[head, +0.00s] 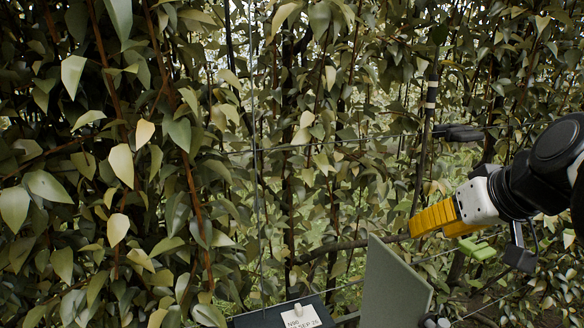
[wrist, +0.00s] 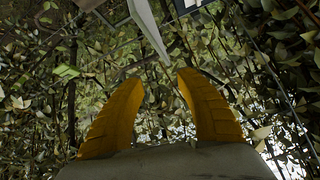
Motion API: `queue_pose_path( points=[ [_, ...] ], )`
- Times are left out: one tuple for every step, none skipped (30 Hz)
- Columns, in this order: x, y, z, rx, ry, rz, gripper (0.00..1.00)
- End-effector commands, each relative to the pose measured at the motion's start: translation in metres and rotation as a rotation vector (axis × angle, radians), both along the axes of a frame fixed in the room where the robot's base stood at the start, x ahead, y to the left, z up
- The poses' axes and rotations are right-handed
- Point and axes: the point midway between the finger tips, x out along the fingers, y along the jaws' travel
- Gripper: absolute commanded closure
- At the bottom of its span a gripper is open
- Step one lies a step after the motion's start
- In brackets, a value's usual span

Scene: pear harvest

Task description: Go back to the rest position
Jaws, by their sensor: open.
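My gripper (head: 412,226) is at the right of the head view, with yellow ribbed fingers pointing left. In the wrist view its two yellow fingers (wrist: 158,82) stand apart with nothing between them. It is open and empty, above and to the right of a grey-green panel (head: 394,290). No pear can be made out in either view.
Dense leafy branches (head: 180,140) fill the left and middle. A dark box (head: 262,318) with a white label (head: 300,317) sits at the bottom. A dark upright post (head: 427,135) and thin wires stand behind my gripper. A light-green piece (head: 477,248) shows below it.

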Motion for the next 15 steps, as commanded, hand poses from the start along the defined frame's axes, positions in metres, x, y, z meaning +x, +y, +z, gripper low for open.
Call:
queue_pose_path(
  points=[
    [-0.014, 0.017, -0.034, -0.013, 0.032, 0.002, 0.58],
    [-0.023, 0.024, -0.053, -0.021, 0.05, -0.007, 0.58],
    [-0.034, 0.032, -0.076, -0.033, 0.071, -0.019, 0.58],
    [-0.042, 0.037, -0.093, -0.042, 0.084, -0.028, 0.58],
    [-0.05, 0.041, -0.109, -0.051, 0.095, -0.039, 0.58],
    [-0.061, 0.045, -0.129, -0.064, 0.107, -0.051, 0.58],
    [-0.069, 0.048, -0.145, -0.073, 0.114, -0.061, 0.58],
    [-0.077, 0.051, -0.159, -0.084, 0.12, -0.07, 0.58],
    [-0.088, 0.053, -0.179, -0.098, 0.125, -0.084, 0.58],
    [-0.096, 0.055, -0.193, -0.108, 0.126, -0.094, 0.58],
    [-0.105, 0.056, -0.207, -0.117, 0.127, -0.105, 0.58],
    [-0.104, 0.054, -0.225, -0.119, 0.127, -0.115, 0.58],
    [-0.103, 0.054, -0.234, -0.117, 0.128, -0.117, 0.58],
    [-0.102, 0.053, -0.243, -0.116, 0.128, -0.118, 0.58],
    [-0.102, 0.053, -0.255, -0.116, 0.128, -0.118, 0.58]
  ],
)
